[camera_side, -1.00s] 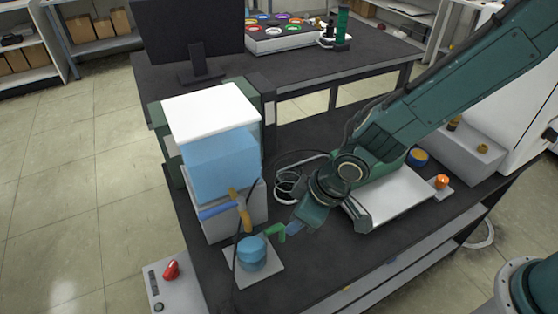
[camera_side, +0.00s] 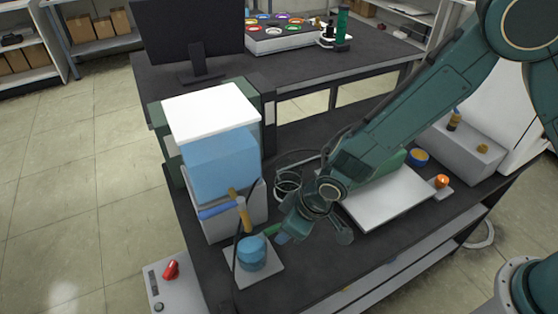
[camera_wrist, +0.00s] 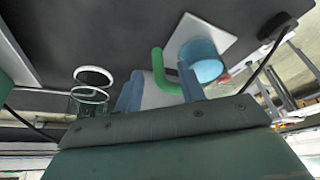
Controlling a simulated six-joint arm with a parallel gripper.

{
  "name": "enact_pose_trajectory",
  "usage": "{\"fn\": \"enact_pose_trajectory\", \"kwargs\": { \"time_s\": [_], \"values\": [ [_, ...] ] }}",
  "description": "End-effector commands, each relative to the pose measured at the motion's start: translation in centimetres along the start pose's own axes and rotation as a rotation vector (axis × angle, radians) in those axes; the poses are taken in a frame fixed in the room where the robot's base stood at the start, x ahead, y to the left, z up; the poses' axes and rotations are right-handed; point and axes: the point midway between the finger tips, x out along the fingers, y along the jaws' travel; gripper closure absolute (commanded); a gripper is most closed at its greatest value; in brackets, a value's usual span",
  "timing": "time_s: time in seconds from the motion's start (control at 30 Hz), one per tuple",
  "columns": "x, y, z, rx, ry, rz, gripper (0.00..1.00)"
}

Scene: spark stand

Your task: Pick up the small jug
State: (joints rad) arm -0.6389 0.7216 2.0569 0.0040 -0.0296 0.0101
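The small jug (camera_side: 252,254) is a blue cylinder with a green handle, upright on a square white plate (camera_side: 268,274) near the bench's front left. The jug also shows in the wrist view (camera_wrist: 203,62), with its green handle (camera_wrist: 158,66) pointing towards my gripper. My gripper (camera_side: 311,236) is just right of the jug, its blue-tipped fingers spread. In the wrist view, my gripper (camera_wrist: 162,88) has the handle in the gap between its fingers, nearer the right one. Whether a finger touches the jug I cannot tell. Nothing is held.
A dispenser with a blue tank (camera_side: 220,165) and white lid stands behind the jug, its tap overhanging near it. A flat white panel (camera_side: 390,200) lies to the right. The dark bench front is clear.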

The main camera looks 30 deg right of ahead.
Motion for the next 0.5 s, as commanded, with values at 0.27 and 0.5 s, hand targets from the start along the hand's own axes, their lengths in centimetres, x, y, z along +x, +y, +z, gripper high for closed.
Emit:
{"fn": "enact_pose_trajectory", "kwargs": {
  "time_s": [0.27, 0.5],
  "values": [
    [2.7, 0.2, 0.1, 0.001, -0.002, 0.0, 0.6],
    [4.3, 0.2, 0.0, 0.0, 0.0, 0.0, 0.6]
  ]
}}
